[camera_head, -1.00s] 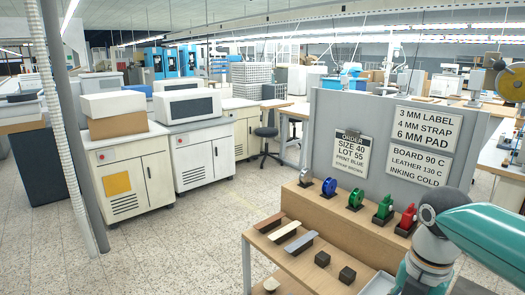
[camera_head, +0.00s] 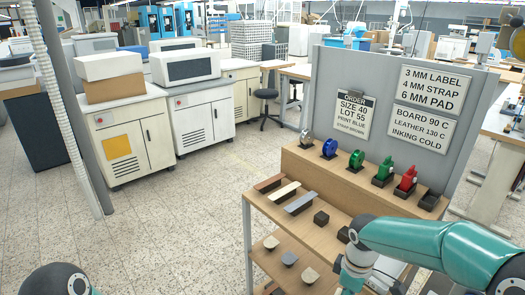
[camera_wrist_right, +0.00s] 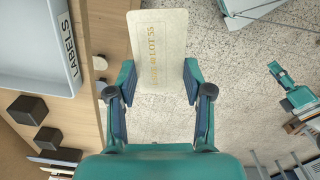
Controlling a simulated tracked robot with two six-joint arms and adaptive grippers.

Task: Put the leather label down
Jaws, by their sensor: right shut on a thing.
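The leather label (camera_wrist_right: 158,45) is a pale cream piece with rounded corners and gold print; "LOT 55" can be partly read. In the right wrist view my right gripper (camera_wrist_right: 160,84) is shut on its near end, one finger at each side. The label sticks out beyond the fingertips, over the floor beside the bench edge. In the head view my right arm comes in from the right, and the label cannot be made out. A teal part, seemingly of my left arm, shows at the right of the wrist view; its jaws are not clear.
A pale tray (camera_wrist_right: 38,82) marked LABELS lies on the wooden bench, left of the gripper in the wrist view. Dark blocks (camera_wrist_right: 28,109) stand beside it. In the head view, coloured stamps (camera_head: 384,170) stand on a raised ledge, with bars (camera_head: 300,202) and a lower shelf in front.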

